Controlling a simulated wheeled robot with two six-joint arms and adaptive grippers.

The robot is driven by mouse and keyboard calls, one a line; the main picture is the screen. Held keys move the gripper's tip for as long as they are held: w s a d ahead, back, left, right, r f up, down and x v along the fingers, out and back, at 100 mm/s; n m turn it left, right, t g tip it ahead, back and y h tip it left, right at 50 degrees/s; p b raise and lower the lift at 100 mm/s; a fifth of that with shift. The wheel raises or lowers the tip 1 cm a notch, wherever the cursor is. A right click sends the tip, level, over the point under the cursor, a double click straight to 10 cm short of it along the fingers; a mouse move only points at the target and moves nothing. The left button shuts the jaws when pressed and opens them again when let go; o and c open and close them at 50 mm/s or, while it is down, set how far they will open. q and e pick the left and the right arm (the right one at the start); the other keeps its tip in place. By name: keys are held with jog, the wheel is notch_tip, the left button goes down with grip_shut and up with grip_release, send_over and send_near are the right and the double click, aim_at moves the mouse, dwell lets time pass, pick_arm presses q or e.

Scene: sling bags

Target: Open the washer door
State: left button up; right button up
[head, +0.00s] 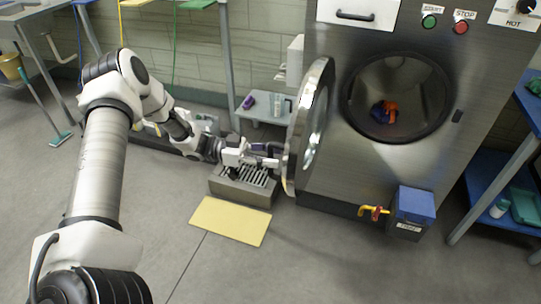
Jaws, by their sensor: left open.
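The washer (349,168) is a large steel machine at the right of centre in the head view. Its round door (314,125) stands swung wide open to the left, seen nearly edge-on. The drum opening (400,97) is uncovered, with a small orange and blue item (384,112) inside. My left gripper (270,157) is open at the outer side of the door, close to its lower left edge. I cannot tell whether it touches the door. My right gripper is not in view.
A grey grated drain box (240,188) and a yellow mat (230,221) lie on the floor below my gripper. A blue shelf (490,185) is at the right.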

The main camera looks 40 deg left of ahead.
pick_arm(q)
jog(key=v, duration=1.2)
jog(key=shift+s+a, duration=0.1)
